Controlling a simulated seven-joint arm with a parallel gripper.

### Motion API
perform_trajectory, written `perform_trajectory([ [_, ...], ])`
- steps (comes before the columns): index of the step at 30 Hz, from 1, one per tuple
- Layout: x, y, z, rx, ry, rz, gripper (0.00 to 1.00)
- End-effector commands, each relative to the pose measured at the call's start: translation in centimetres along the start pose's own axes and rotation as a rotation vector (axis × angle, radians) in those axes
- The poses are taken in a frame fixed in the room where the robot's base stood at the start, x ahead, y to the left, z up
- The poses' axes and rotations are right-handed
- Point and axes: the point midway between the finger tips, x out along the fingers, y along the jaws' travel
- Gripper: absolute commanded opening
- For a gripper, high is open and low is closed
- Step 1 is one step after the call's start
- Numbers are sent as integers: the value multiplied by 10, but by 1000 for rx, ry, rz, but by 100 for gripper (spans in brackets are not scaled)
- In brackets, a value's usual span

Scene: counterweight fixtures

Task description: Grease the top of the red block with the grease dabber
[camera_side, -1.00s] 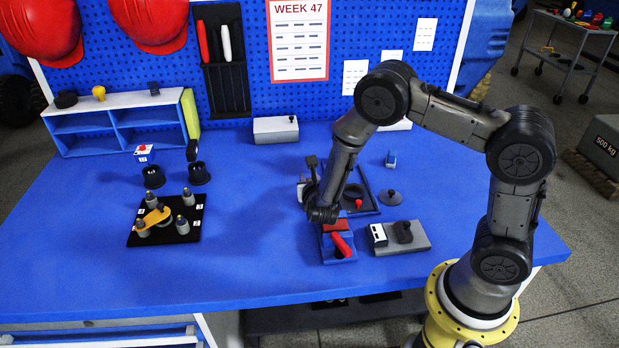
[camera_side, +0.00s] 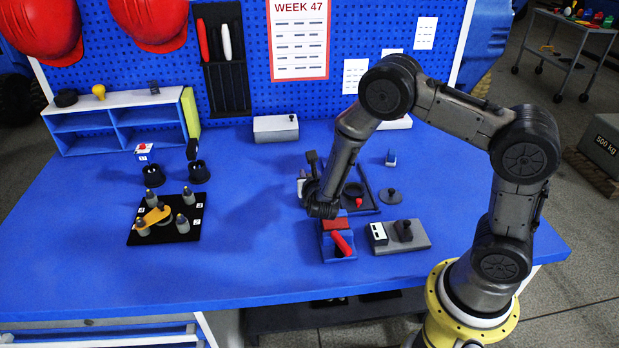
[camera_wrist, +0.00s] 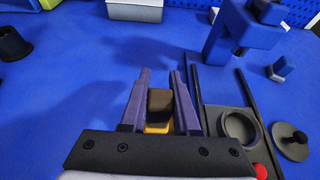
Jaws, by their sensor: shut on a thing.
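The red block (camera_side: 335,224) sits at the back of a blue holder (camera_side: 340,258) near the front of the bench. My gripper (camera_side: 322,212) is just above and slightly left of it in the side view and hides part of it. In the wrist view my gripper (camera_wrist: 158,100) is shut on a dark-topped piece with a yellow-orange lower part, which looks like the grease dabber (camera_wrist: 158,104). The dabber's tip is hidden. I cannot tell whether it touches the block. The red block cannot be made out in the wrist view.
A red handle (camera_side: 342,243) lies in the holder's front. A grey fixture (camera_side: 415,241) stands to its right. A dark tray (camera_side: 373,207) and a knobbed disc (camera_side: 391,197) are behind. A black plate with several pegs (camera_side: 183,236) is at left. The bench between is clear.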

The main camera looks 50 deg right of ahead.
Motion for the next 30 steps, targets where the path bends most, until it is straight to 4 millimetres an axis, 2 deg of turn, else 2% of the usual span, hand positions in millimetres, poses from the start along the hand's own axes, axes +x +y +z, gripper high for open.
perform_trajectory([
  [21, -20, 0, 48, 2, -2, 0, 0],
  [30, -22, 0, 53, 0, -1, 1, 0],
])
